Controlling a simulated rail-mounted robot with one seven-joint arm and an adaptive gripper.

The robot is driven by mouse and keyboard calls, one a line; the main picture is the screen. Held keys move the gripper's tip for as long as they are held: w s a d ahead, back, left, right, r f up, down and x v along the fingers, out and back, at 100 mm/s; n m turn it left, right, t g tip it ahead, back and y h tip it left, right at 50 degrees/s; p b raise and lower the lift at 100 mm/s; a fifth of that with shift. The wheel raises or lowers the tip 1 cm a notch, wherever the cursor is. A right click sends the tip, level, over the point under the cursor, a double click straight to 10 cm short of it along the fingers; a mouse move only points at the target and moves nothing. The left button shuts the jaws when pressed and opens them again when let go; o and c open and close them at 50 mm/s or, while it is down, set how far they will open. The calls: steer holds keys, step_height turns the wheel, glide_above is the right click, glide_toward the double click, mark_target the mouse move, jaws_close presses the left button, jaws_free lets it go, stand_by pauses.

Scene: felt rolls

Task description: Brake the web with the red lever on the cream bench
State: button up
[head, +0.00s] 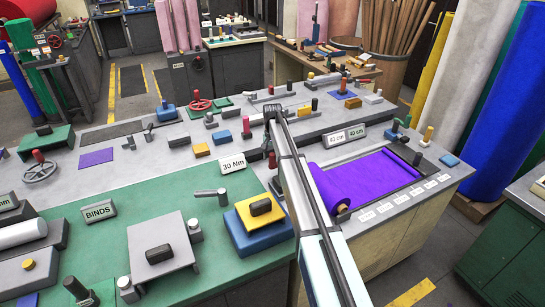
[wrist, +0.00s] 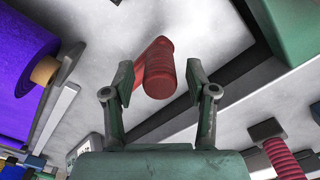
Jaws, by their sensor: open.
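The red lever (wrist: 159,72) shows in the wrist view as a rounded red grip with a red arm behind it. My gripper (wrist: 158,88) is open, with one finger on each side of the grip and a gap to both. The grip lies between or just beyond the fingertips; I cannot tell its exact depth. The purple web (wrist: 25,55) lies to the left in the wrist view. In the head view the purple web (head: 365,180) lies on the cream bench (head: 395,240). My arm crosses that view and hides much of the area around my gripper.
A ribbed pink-red handle (wrist: 282,160) on a dark block is at the lower right of the wrist view. A green block (wrist: 292,28) is at its upper right. The 30 Nm sign (head: 233,164) stands left of my arm. Several small blocks and knobs crowd the bench top.

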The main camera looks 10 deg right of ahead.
steer(key=shift+f, duration=0.75)
steer(key=shift+c, duration=0.3)
jaws_close()
steer(key=shift+a, duration=0.1)
